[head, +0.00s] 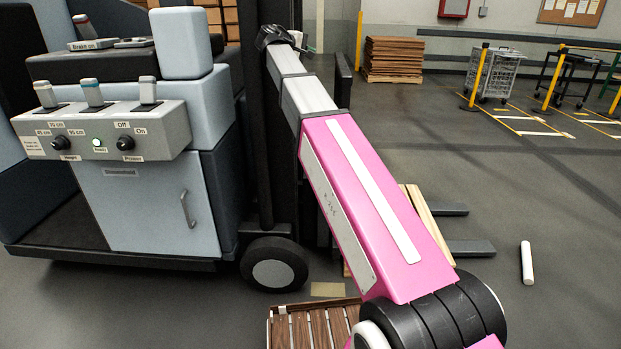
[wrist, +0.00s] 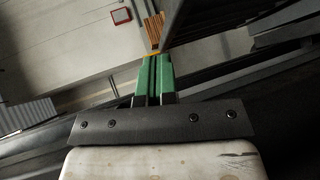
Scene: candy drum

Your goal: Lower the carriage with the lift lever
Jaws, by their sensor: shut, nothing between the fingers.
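A grey lift truck shows at left in the head view, with a control panel (head: 105,130). Three levers stand on the panel: a left lever (head: 45,94), a middle lever (head: 91,93) and a right lever (head: 148,91). I cannot tell which one is the lift lever. The dark forks (head: 470,247) reach out to the right of the mast, low down; the carriage is mostly hidden behind my pink arm. My gripper (wrist: 154,72) shows green fingers closed together with nothing between them, in the wrist view. It is apart from the panel levers.
A brake lever (head: 83,25) stands behind. Wooden slats (head: 312,326) lie at the bottom. A white cylinder (head: 526,262) lies on open floor.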

